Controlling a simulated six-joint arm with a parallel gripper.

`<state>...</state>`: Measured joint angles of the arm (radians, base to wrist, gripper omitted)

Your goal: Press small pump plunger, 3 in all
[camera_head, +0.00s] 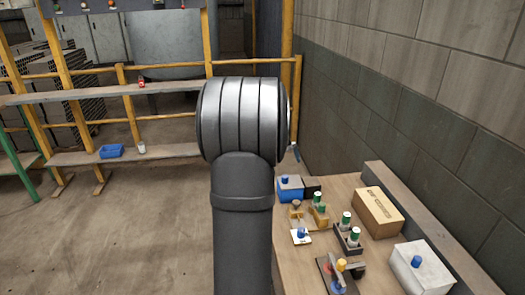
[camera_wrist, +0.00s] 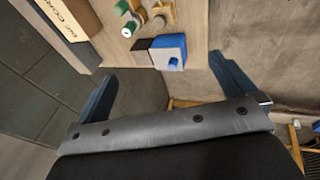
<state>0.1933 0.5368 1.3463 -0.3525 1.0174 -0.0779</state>
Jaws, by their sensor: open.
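Several knob-topped devices stand on the wooden table; I cannot tell for sure which one is the small pump. A blue box (camera_head: 290,192) with a round blue knob (camera_head: 285,180) on top stands at the table's far end, beside a black block (camera_head: 312,187). The blue box (camera_wrist: 168,47) and its knob (camera_wrist: 174,62) also show in the wrist view, in the gap between my fingertips. My gripper (camera_wrist: 162,68) is open and empty, pointing towards the box and apart from it. In the head view my own arm hides it.
Nearer on the table are a white plate with a blue knob (camera_head: 301,236), a holder with green-topped cylinders (camera_head: 348,238), a yellow-knobbed device (camera_head: 341,266), a white box (camera_head: 421,267) and a cardboard carton (camera_head: 378,211). A block wall borders the right side.

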